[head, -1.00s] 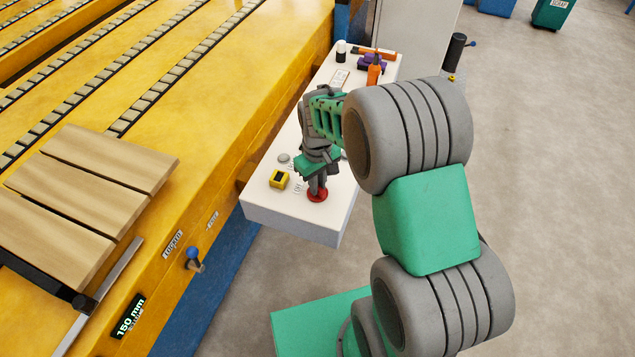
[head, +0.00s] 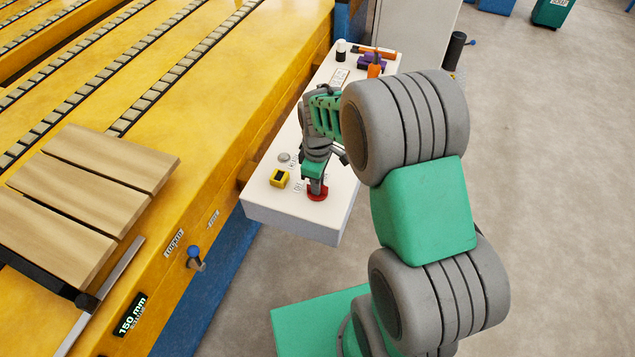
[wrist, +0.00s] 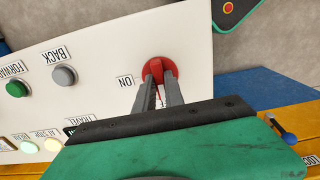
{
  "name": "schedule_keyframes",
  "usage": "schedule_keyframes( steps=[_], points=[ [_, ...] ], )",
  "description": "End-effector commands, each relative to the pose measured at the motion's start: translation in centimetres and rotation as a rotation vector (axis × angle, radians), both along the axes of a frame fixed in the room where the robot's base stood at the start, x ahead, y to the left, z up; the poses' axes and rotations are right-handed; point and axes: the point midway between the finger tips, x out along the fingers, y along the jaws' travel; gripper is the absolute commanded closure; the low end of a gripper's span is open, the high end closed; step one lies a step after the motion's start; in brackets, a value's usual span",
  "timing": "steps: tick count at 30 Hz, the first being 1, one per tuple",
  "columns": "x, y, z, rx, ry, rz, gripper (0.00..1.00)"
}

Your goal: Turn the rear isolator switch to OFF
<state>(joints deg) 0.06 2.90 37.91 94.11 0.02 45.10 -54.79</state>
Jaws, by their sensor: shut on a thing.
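The red isolator switch (head: 318,196) sits on the near end of the white control panel (head: 290,223). In the wrist view the red switch (wrist: 154,66) shows at the tips of two grey fingers, with an ON label to its left. My gripper (head: 316,187) points down and is shut on the red switch. Its fingertips also show in the wrist view (wrist: 160,76). The fingers hide part of the switch, so I cannot tell which position its handle points to. An OFF label is not readable.
Orange and purple items (head: 374,62) lie at the panel's far end. The yellow machine (head: 235,95) borders the panel on the left. Open floor (head: 555,200) is on the right.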

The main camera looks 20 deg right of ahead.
Motion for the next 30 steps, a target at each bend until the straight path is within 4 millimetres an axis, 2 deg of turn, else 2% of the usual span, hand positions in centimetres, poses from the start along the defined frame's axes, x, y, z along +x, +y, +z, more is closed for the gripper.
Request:
schedule_keyframes(
  steps=[10, 11, 19, 26, 30],
  points=[
    [0.1, 0.0, 0.1, 0.001, -0.002, 0.005, 1.0],
    [0.1, 0.0, 0.1, 0.001, -0.002, 0.005, 0.86],
    [0.0, 0.0, 0.0, 0.0, -0.001, 0.004, 0.65],
    [0.0, 0.0, 0.1, 0.0, -0.001, 0.003, 0.65],
    [0.1, 0.0, 1.7, 0.001, -0.004, 0.003, 0.65]
  ],
)
